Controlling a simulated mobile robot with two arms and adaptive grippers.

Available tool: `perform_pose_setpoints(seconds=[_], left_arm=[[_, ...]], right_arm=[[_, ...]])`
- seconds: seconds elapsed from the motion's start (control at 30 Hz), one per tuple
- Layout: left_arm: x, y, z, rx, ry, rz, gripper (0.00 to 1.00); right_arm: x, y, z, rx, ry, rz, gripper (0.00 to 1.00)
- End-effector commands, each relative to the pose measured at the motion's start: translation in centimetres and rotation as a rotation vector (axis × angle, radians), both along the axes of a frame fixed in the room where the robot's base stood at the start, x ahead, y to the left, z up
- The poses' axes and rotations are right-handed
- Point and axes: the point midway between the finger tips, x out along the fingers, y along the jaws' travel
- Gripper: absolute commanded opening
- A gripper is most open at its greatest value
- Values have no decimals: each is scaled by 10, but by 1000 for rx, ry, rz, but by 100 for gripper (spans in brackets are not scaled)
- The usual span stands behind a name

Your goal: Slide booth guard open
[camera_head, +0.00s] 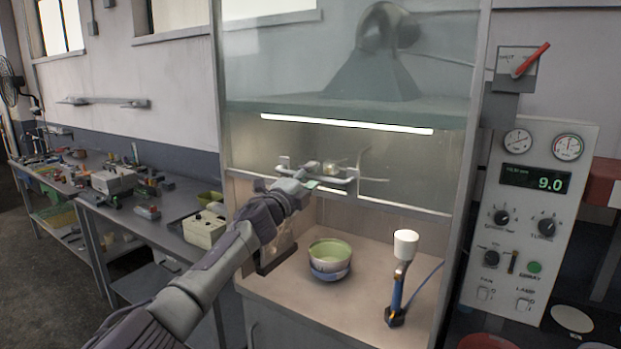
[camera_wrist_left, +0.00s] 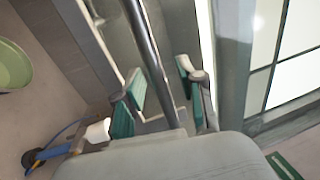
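The booth guard (camera_head: 410,165) is a clear sliding panel across the front of the spray booth, its lower edge above the booth floor. A horizontal metal handle bar (camera_head: 338,180) is mounted on it; the bar also shows in the left wrist view (camera_wrist_left: 146,45). My left gripper (camera_head: 300,182) is at the left part of this bar. In the left wrist view, its green-padded fingers (camera_wrist_left: 160,92) stand on either side of the bar, apart, with visible gaps. My right gripper is not in view.
Below the guard, a green-rimmed bowl (camera_head: 330,262) and an upright spray gun (camera_head: 398,285) with a white cup stand on the booth floor (camera_head: 295,315). A control panel (camera_head: 530,220) stands right of the booth. A cluttered workbench (camera_head: 150,228) is at the left.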

Motion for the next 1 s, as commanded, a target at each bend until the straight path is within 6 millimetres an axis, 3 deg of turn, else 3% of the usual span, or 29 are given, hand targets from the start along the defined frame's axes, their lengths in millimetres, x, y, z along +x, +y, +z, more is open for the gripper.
perform_pose_setpoints(seconds=[0.47,1.0], left_arm=[[-10,13,-1,4,-7,4,39],[-69,51,-18,1,0,0,39]], right_arm=[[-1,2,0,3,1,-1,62],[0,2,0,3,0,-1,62]])
